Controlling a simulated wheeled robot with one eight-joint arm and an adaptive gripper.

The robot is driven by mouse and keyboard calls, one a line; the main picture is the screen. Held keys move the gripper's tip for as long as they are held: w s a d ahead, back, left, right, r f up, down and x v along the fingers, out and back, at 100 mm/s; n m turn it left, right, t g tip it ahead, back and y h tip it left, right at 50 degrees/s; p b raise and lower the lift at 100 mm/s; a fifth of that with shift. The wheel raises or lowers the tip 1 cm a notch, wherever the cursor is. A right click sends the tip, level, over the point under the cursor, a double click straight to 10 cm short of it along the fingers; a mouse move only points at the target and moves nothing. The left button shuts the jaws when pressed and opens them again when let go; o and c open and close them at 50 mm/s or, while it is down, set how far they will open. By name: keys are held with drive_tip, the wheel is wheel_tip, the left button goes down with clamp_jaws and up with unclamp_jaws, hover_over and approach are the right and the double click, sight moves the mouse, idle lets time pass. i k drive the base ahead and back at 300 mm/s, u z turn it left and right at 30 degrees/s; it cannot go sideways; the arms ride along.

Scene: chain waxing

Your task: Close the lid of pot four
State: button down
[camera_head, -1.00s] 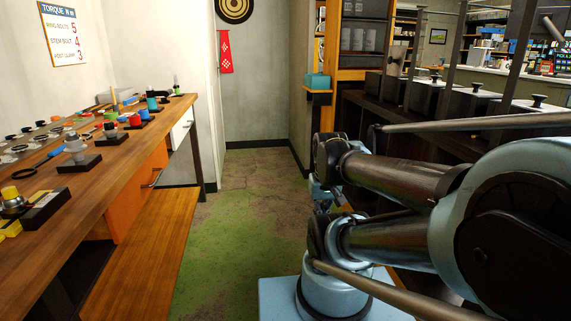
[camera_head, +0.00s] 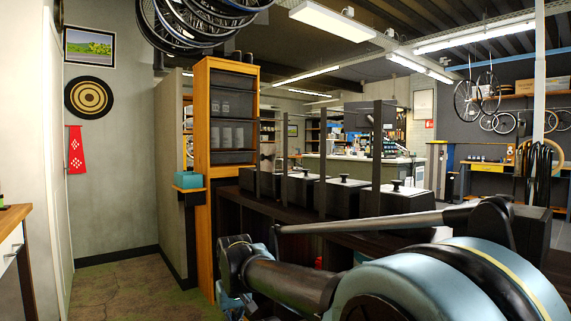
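A row of dark box-shaped pots stands on a dark counter (camera_head: 225,205) right of the tall wooden shelf. Three pale lids with black knobs show: a near one (camera_head: 397,190), a middle one (camera_head: 346,182) and a farther one (camera_head: 304,175). These lids lie flat on their pots. Another dark box (camera_head: 531,228) is at the right, partly behind my arm; its lid state cannot be told. No pot number is readable, so I cannot tell which is pot four. My folded arm fills the lower right. My gripper is not visible.
A tall wooden shelf (camera_head: 203,130) with a teal bin (camera_head: 187,180) stands left of the pots. Dark upright posts (camera_head: 377,158) rise along the counter. Open floor (camera_head: 135,290) lies at lower left, beside a workbench edge (camera_head: 12,218).

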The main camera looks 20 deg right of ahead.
sight(268, 152)
drive_tip(key=z, duration=0.2)
drive_tip(key=k, duration=1.1)
drive_tip(key=u, duration=0.55)
drive_tip(key=i, duration=1.1)
drive_tip(key=z, duration=0.75)
drive_tip(key=i, duration=1)
drive_tip(key=z, duration=0.4)
